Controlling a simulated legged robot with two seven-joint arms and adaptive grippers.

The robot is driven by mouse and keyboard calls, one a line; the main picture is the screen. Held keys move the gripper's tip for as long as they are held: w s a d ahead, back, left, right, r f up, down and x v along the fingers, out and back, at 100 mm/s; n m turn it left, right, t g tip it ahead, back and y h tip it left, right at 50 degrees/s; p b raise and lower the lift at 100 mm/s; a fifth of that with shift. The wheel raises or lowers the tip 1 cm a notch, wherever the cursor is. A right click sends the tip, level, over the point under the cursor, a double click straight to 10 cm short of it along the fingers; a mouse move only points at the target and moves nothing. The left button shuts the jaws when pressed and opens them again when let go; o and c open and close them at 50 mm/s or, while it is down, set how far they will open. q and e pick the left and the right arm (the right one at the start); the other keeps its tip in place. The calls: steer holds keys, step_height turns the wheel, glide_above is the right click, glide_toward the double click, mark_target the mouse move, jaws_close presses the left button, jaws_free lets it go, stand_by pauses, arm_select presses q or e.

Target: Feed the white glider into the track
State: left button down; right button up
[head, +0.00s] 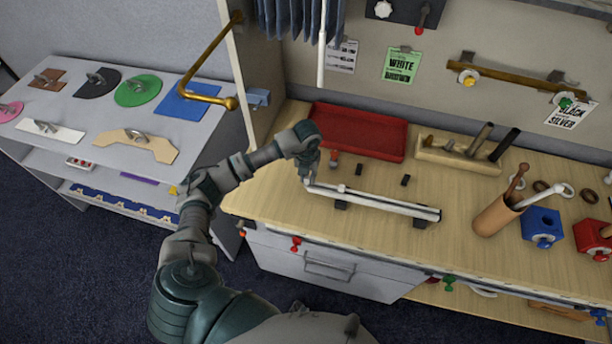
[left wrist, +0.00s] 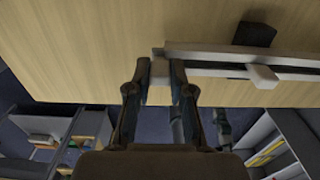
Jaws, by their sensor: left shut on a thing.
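The white track (head: 385,203) lies on dark supports along the front of the wooden bench, and its rail crosses the left wrist view (left wrist: 215,57). My left gripper (head: 309,180) is at the track's left end. Its two fingers (left wrist: 158,80) are closed on a small white glider (left wrist: 160,72), right beside the end of the rail. Whether the glider is inside the track's slot or only at its mouth, I cannot tell. Another white block (left wrist: 262,76) sits on the track further along. My right gripper is not in view.
A red tray (head: 360,131) and a wooden holder with tools (head: 458,154) stand behind the track. Two small dark blocks (head: 405,180) lie between. A tan cup (head: 497,216) and blue box (head: 541,227) stand right. The bench's front edge is close to the track.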

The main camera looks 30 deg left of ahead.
arm_select(q)
steer(key=shift+d, duration=0.1)
steer(key=shift+w+d, duration=0.2)
steer(key=shift+d, duration=0.55)
steer(key=shift+w+d, duration=0.2)
steer(key=shift+d, duration=0.7)
steer(key=shift+w+d, duration=0.25)
steer(key=shift+d, duration=0.65)
steer(key=shift+w+d, duration=0.2)
steer(key=shift+d, duration=0.7)
steer(key=c, duration=0.9)
jaws_free()
steer(key=shift+c, duration=0.2)
step_height(320, 180, up, 12)
